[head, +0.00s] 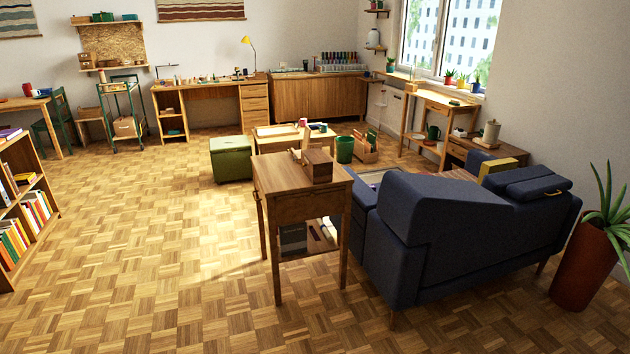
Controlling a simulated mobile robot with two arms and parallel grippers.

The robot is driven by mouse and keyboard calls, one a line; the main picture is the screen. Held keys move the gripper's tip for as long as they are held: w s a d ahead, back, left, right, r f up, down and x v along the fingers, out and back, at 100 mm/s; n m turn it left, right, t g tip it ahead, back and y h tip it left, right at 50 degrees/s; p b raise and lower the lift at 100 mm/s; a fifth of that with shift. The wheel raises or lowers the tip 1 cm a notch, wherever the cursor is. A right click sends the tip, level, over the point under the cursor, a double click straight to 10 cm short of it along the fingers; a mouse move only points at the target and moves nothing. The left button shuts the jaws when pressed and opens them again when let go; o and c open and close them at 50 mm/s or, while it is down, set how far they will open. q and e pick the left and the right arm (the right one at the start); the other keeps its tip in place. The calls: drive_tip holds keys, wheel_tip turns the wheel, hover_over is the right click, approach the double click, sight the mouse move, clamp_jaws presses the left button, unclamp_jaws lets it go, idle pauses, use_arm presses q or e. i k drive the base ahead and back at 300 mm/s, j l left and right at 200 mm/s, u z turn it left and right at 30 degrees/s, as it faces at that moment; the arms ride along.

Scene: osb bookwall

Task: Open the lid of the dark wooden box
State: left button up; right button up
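A small dark wooden box (318,172) stands on top of a tall wooden side table (270,178) in the middle of the head view, near the table's right side. Its top looks flat and level, so the lid appears closed. The box is too small in view to make out a seam, hinge or catch. A thin, lighter wooden piece (305,140) stands upright just behind the box; I cannot tell whether it touches it. Neither of my grippers is in view.
A dark blue sofa (430,225) stands close to the table's right. A green ottoman (231,160) and a low table (275,143) are behind it. A bookshelf (22,200) is at the left edge. The parquet floor (150,250) to the left and front is clear.

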sight(317, 163)
drive_tip(key=i+l+z, duration=0.1)
drive_tip(key=i, duration=0.65)
drive_tip(key=i+j+z, duration=0.25)
drive_tip(key=z, duration=0.15)
drive_tip(key=i+j+z, duration=0.2)
drive_tip(key=j+z, duration=0.15)
drive_tip(key=j, duration=0.1)
